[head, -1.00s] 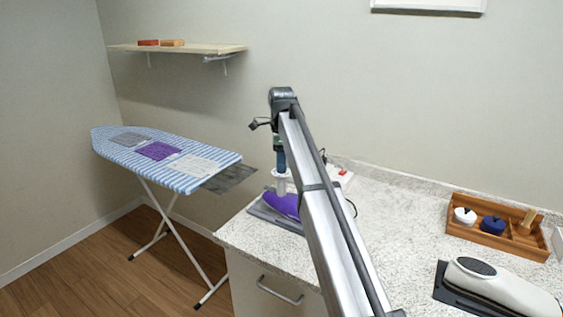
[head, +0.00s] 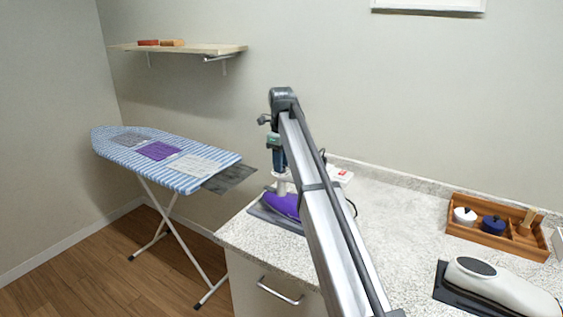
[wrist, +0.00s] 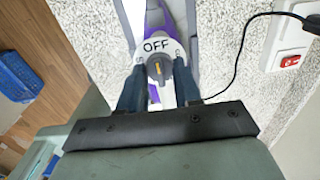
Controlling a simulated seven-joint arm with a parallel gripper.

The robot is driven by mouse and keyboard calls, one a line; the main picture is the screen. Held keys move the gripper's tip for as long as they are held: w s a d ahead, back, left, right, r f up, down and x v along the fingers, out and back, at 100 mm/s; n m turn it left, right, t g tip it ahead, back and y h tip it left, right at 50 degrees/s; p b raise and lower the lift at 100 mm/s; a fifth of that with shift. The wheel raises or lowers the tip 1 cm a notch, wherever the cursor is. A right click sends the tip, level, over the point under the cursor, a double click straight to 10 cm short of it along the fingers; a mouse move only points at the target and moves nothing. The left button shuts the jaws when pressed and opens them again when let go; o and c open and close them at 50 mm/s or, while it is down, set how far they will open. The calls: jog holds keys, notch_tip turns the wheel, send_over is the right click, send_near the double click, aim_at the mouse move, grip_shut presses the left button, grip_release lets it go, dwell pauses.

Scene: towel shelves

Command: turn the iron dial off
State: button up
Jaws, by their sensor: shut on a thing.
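The purple iron (head: 282,204) rests on a grey pad (head: 262,212) at the left end of the counter, partly behind my arm. In the wrist view its round white dial plate (wrist: 141,55) carries the word OFF, and the grey dial knob (wrist: 158,68) sits below that word. The knob's yellow mark runs roughly upright, toward the OFF label. My gripper (wrist: 159,82) points down from above, with one dark blue finger on each side of the knob, shut on it. In the head view my gripper (head: 282,184) is just above the iron.
A white socket box (wrist: 284,45) with a red switch and a black cord lies beside the iron. A striped ironing board (head: 165,158) stands left. A wooden tray (head: 480,239) and a white appliance (head: 500,280) are at the right. The middle counter is clear.

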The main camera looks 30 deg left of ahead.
dwell(0.3)
jog(key=o, duration=1.1)
jog(key=shift+c, duration=0.2)
jog(key=shift+r, duration=0.1)
notch_tip(320, 180, up, 14)
jog(key=shift+f, duration=0.25)
